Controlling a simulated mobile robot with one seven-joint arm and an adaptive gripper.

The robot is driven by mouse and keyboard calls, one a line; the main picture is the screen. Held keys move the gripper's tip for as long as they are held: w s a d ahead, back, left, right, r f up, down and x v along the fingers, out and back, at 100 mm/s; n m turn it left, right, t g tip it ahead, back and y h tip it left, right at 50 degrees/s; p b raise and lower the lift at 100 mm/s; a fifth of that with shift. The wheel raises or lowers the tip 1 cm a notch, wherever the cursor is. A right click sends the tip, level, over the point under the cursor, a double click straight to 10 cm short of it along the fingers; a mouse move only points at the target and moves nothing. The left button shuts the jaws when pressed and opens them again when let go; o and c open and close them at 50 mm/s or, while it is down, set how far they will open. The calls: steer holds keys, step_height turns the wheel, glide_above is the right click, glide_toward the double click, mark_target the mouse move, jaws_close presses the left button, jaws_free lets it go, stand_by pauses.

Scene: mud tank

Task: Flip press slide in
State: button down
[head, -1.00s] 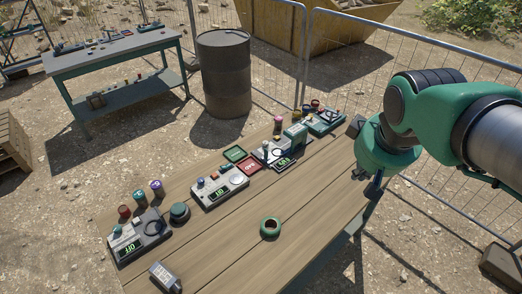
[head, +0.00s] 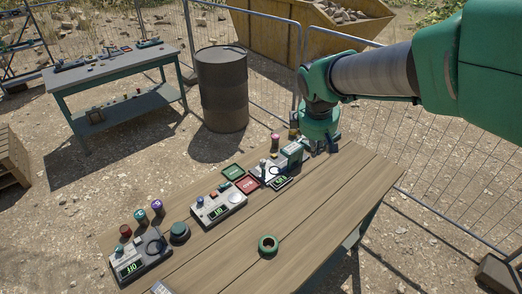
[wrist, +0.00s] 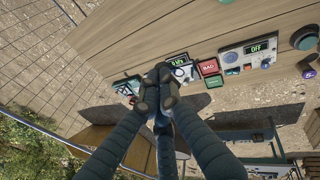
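In the head view, several grey control boxes stand in a row along the far side of the wooden table. The left box (head: 138,262) has a display reading OFF. The middle box (head: 219,206) has a lit display, a red button and a round dial. A right box (head: 272,172) has a display at its front and a green block beside it.
A red card (head: 248,184) and green card (head: 232,171) lie between boxes. The table's near right part is bare. A fence and barrel (head: 222,90) stand behind.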

steer(key=w+a+f+n+h+p, duration=0.1)
steer(key=w+a+f+n+p, duration=0.75)
steer(key=w+a+f, duration=0.85)
steer(key=w+a+f+n+p, duration=0.1)
steer(key=w+a+f+n, duration=0.2)
steer(key=a+f+n, duration=0.3)
step_height(320, 180, down, 4)
steer(key=shift+w+a+f+n+g+h+p, duration=0.2)
steer(key=shift+w+a+n+g+h+p, duration=0.15)
steer(key=shift+a, duration=0.3)
steer(key=shift+f, duration=0.1)
steer(key=p+x, duration=0.1)
steer(key=x, duration=0.8)
steer(key=shift+w+d+f, duration=0.1)
steer(key=shift+d+f, duration=0.05)
steer(key=shift+f, duration=0.05)
steer(key=shift+w+d+f+p, duration=0.1)
steer(key=shift+w+d+p, duration=0.25)
steer(key=shift+w+d, duration=1.05)
steer(key=shift+w, duration=0.05)
steer(key=shift+f, duration=0.1)
